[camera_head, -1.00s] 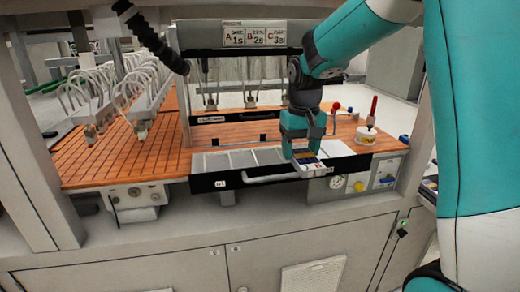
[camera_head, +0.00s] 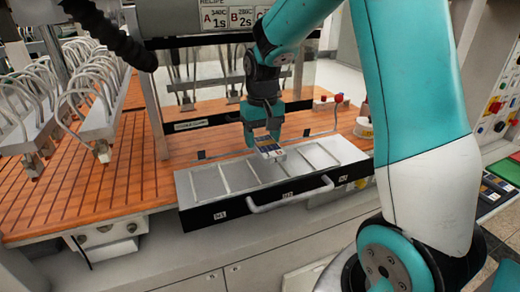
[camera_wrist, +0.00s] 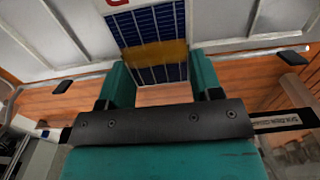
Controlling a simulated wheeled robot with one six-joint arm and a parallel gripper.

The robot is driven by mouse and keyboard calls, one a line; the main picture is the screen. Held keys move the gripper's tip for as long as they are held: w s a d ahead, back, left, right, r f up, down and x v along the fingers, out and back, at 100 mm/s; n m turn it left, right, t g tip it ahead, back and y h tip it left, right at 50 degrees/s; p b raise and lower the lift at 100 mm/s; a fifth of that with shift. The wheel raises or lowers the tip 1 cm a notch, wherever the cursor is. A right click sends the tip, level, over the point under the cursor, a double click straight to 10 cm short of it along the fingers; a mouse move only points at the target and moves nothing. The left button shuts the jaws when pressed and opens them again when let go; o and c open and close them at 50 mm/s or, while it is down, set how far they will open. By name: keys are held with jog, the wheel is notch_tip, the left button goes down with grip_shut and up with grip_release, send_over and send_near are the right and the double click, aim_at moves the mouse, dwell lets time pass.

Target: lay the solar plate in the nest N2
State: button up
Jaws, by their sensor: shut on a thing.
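The solar plate (camera_head: 268,147) is a small dark-blue celled panel with a pale end. My gripper (camera_head: 264,122) is shut on it and holds it above the back part of the nest tray (camera_head: 184,192). In the wrist view the plate (camera_wrist: 146,22) sits between the two fingers (camera_wrist: 162,82), with a tan band across its cells. The tray is grey with a black front and a handle, and pale strips divide it into several shallow sections. Small labels mark the front; the middle one (camera_head: 287,195) seems to read N2. The plate and gripper hide part of the tray's back edge.
Cable-fed grey heads (camera_head: 98,125) stand over the slotted orange table (camera_head: 85,185) at left. A clear screen (camera_head: 222,75) hangs behind my gripper. A red-topped item (camera_head: 338,98) is behind the tray at right. A control panel (camera_head: 497,110) is at far right.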

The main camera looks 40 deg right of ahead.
aim_at(262, 152)
notch_tip(262, 152, down, 4)
jog(key=shift+f+p, duration=0.1)
jog(key=shift+p, duration=0.5)
jog(key=shift+f, duration=0.2)
